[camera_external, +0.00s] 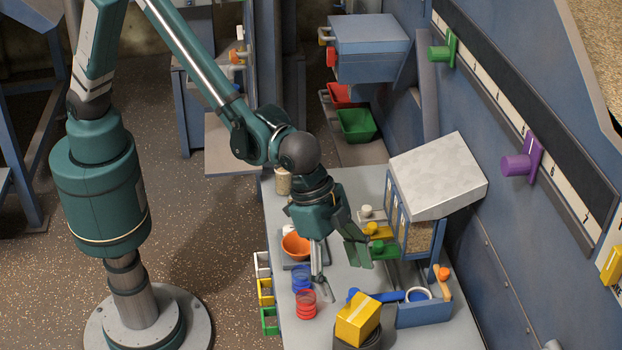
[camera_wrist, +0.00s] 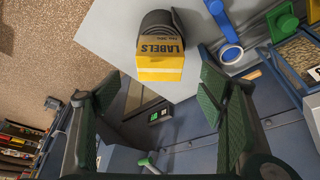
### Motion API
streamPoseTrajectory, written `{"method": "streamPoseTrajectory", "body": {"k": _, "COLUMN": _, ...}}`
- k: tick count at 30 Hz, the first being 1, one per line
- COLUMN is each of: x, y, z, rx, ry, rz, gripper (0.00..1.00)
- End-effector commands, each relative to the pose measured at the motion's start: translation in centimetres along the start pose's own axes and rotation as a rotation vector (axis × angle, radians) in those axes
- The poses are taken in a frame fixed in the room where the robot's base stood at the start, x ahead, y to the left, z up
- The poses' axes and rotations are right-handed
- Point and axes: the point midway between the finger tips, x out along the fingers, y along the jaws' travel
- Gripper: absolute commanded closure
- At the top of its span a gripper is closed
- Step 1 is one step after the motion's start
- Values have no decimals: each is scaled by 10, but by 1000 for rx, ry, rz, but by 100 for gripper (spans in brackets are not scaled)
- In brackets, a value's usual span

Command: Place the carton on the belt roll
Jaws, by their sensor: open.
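The yellow carton (camera_external: 357,318), marked LABELS in the wrist view (camera_wrist: 160,64), rests at the front of the grey table against the dark belt roll (camera_external: 372,343). It sits over the roll and looks slightly tilted. In the wrist view the dark roll (camera_wrist: 160,20) shows just behind the carton's top edge. My gripper (camera_external: 342,274) is open and empty, above the table and behind the carton. In the wrist view its two fingers stand wide apart, and the carton shows beyond them, not touched. How the carton's underside meets the roll is hidden.
A blue tray (camera_external: 424,312) with a white ring and an orange-handled tool stands right of the carton. A blue scoop or handle (camera_external: 390,296) lies close beside it. Red (camera_external: 305,305) and blue (camera_external: 301,278) spools and an orange bowl (camera_external: 296,245) stand left. A grey-lidded hopper (camera_external: 437,175) rises behind.

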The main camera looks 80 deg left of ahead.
Motion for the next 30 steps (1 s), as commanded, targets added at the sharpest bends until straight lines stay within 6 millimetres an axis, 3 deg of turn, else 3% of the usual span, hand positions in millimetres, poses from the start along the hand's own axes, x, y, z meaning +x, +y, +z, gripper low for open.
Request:
{"method": "streamPoseTrajectory", "body": {"k": 24, "x": -1, "y": 0, "z": 0, "rx": -1, "ry": 0, "rz": 0, "gripper": 31}}
{"method": "streamPoseTrajectory", "body": {"k": 30, "x": -11, "y": -12, "z": 3, "rx": -12, "ry": 3, "rz": -5, "gripper": 31}}
